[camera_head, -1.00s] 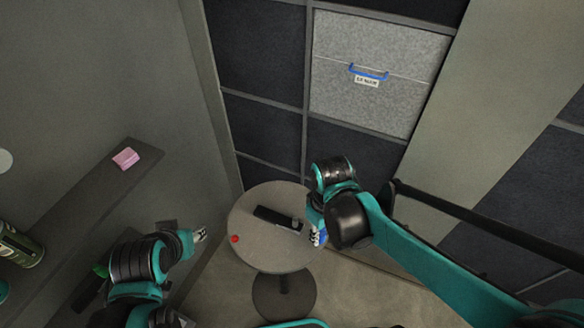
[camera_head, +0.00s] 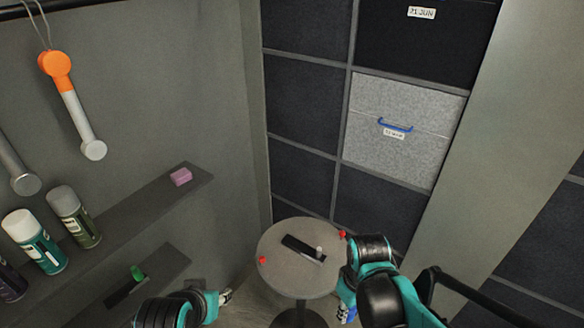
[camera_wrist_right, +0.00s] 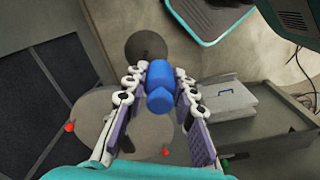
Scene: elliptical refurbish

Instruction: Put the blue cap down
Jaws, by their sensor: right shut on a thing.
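The blue cap (camera_wrist_right: 160,85) is between the fingers of my right gripper (camera_wrist_right: 158,92) in the right wrist view, with both fingers closed on it. In the head view my right gripper (camera_head: 347,303) is low, beside the right front edge of the round table (camera_head: 305,285). A little blue shows there, but the cap is mostly hidden. In the wrist view the table (camera_wrist_right: 95,140) lies below and behind the fingers.
On the table are a black slab (camera_head: 300,247), a small grey cylinder (camera_head: 319,252) and red pieces at the left (camera_head: 262,260) and right (camera_head: 342,234) edges. The table's front is clear. Shelves (camera_head: 130,210) with spray cans (camera_head: 35,240) stand left; a grey box (camera_head: 400,128) sits behind.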

